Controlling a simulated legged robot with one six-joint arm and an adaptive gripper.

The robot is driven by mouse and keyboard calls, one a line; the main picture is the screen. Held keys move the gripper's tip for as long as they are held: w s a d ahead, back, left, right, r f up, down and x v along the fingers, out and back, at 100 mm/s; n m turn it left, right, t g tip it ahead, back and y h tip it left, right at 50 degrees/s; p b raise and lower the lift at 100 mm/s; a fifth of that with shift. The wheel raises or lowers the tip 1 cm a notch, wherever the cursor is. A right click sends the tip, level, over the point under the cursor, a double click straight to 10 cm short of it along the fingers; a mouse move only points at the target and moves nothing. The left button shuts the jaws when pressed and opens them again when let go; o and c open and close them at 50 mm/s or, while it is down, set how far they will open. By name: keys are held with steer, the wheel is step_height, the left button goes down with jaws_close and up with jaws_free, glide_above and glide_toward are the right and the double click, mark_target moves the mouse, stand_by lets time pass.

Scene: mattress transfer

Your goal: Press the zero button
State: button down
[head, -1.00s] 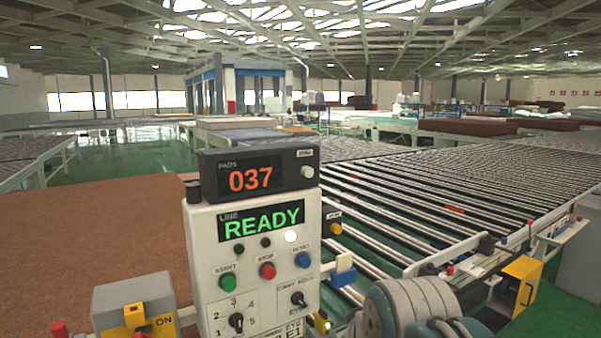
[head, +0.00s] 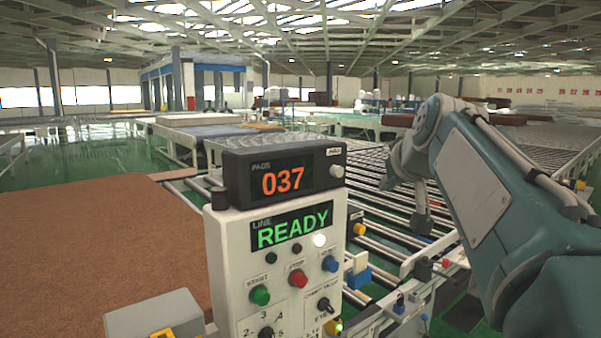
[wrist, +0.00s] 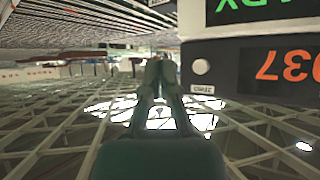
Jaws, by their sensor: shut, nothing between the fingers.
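The zero button is a pale round button (head: 338,171) on the right end of the dark counter box (head: 232,178), under a small label. The box shows 037 in orange. In the wrist view, which is upside down, the button (wrist: 201,66) is right of my gripper (wrist: 157,72), beside the label (wrist: 203,89). My gripper is shut and empty, its fingertips together. In the picture they are a little left of the button, with a visible gap. In the head view my arm is raised at the right, and the fingers are hard to make out.
The white panel (head: 223,262) below carries a READY display (head: 291,228), a green button (head: 260,296), a red button (head: 299,279), a blue button (head: 330,264) and dials. A roller conveyor (head: 400,240) lies behind it. A brown mat (head: 100,240) lies at the left.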

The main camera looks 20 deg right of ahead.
mark_target(337, 171)
steer(key=w+a, duration=0.2)
steer(key=w, duration=0.6)
steer(key=shift+w+a, duration=0.15)
steer(key=shift+a, duration=0.1)
stand_by(0.7)
steer(key=shift+a, duration=0.35)
steer(key=shift+d, duration=0.2)
steer(key=shift+w+a, duration=0.2)
steer(key=shift+w, duration=0.1)
